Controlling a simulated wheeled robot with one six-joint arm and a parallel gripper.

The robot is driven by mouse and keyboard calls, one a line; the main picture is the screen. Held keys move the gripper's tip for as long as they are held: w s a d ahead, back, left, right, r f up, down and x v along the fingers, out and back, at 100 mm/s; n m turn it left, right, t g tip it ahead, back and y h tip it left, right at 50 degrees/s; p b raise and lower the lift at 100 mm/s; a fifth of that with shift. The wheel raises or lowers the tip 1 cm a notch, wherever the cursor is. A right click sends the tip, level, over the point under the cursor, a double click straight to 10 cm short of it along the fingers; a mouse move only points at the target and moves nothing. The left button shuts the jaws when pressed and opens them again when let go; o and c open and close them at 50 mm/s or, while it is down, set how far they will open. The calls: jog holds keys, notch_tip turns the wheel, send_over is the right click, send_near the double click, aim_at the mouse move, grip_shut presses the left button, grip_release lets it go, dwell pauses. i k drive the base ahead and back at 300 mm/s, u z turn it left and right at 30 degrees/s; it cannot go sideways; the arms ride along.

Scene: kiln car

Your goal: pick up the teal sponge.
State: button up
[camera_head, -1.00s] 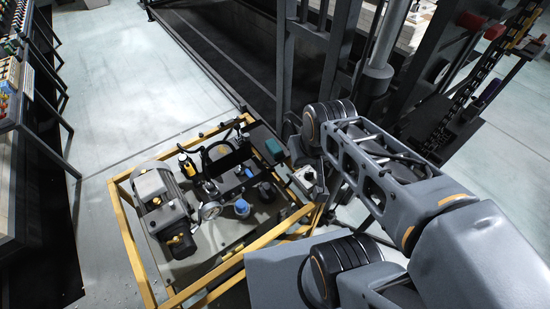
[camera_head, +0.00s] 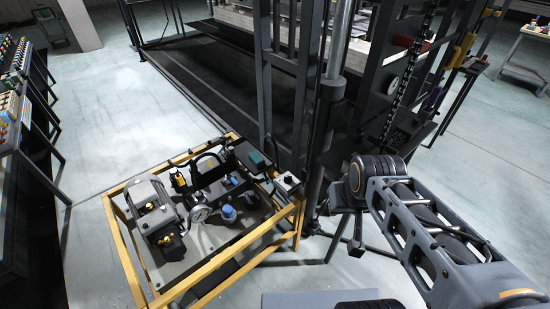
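A small dark teal block (camera_head: 257,160), which fits the teal sponge, sits near the back right corner of the machine inside the yellow frame. It is in plain view with nothing in front of it. My gripper (camera_head: 355,243) hangs below the wrist of my arm, right of the yellow frame and clear of the teal block. It is small and dark against dark posts, so whether its fingers are open or shut cannot be made out. I see nothing held in it.
The yellow frame (camera_head: 126,241) surrounds a motor (camera_head: 155,215), a gauge (camera_head: 199,214) and a blue-capped part (camera_head: 228,213). A white box (camera_head: 287,182) sits just right of the teal block. Dark upright posts (camera_head: 315,110) stand behind. Open floor (camera_head: 125,95) lies at back left.

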aim_at(257, 160)
jog(key=z, duration=0.2)
jog(key=i, duration=0.6)
jog(key=u, duration=1.55)
jog(key=i, duration=0.5)
jog(key=u, duration=0.05)
